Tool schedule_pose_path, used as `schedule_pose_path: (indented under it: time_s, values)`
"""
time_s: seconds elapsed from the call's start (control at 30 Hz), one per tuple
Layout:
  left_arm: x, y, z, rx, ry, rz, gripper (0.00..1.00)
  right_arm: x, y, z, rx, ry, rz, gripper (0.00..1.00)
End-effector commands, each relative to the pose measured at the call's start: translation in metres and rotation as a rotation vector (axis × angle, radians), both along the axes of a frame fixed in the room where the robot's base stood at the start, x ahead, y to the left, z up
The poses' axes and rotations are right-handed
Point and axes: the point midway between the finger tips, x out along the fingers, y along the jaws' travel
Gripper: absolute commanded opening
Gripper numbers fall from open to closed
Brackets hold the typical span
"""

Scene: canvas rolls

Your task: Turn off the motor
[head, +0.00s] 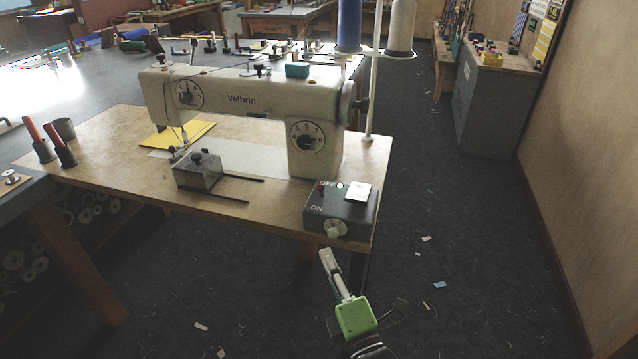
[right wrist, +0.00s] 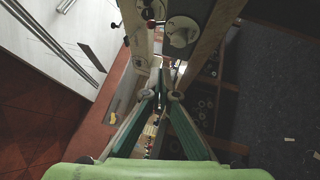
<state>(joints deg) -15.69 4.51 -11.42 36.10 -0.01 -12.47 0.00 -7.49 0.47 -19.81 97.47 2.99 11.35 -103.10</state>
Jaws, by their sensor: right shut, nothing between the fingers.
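The dark grey motor switch box (head: 365,213) sits at the front right corner of the sewing table. In the right wrist view a large pale knob (right wrist: 182,34) and a small red part (right wrist: 149,13) show at the top. My right gripper (head: 326,257) is shut and empty, in front of and below the box, apart from it in the head view. My left gripper is out of view.
The white "Velbrin" sewing machine (head: 240,95) stands behind the box on the wooden sewing table (head: 115,140). Thread spools on a stand (head: 369,90) rise at its right. A small metal block (head: 199,171) lies left of the box. The floor to the right is open, with scraps.

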Motion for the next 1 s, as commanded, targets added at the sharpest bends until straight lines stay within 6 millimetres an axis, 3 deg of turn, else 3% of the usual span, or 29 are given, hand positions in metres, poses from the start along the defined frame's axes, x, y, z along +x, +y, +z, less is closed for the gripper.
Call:
schedule_pose_path:
  time_s: [0.1, 0.33, 0.57, 0.8, 1.0]
  values:
    - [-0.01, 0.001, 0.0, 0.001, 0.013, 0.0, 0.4, -0.001, 0.001, 0.013, -0.017, -0.033, -0.005, 0.0]
    - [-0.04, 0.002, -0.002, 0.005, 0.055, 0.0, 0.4, 0.0, 0.001, 0.014, -0.019, -0.037, -0.006, 0.0]
    - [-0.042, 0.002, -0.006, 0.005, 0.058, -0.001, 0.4, 0.006, 0.003, 0.015, -0.018, -0.038, -0.006, 0.0]
    - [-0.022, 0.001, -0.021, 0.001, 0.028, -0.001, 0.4, 0.044, 0.016, 0.021, -0.017, -0.04, -0.005, 0.0]
    - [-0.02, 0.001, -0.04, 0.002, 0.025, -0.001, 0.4, 0.083, 0.029, 0.03, -0.016, -0.037, -0.005, 0.0]
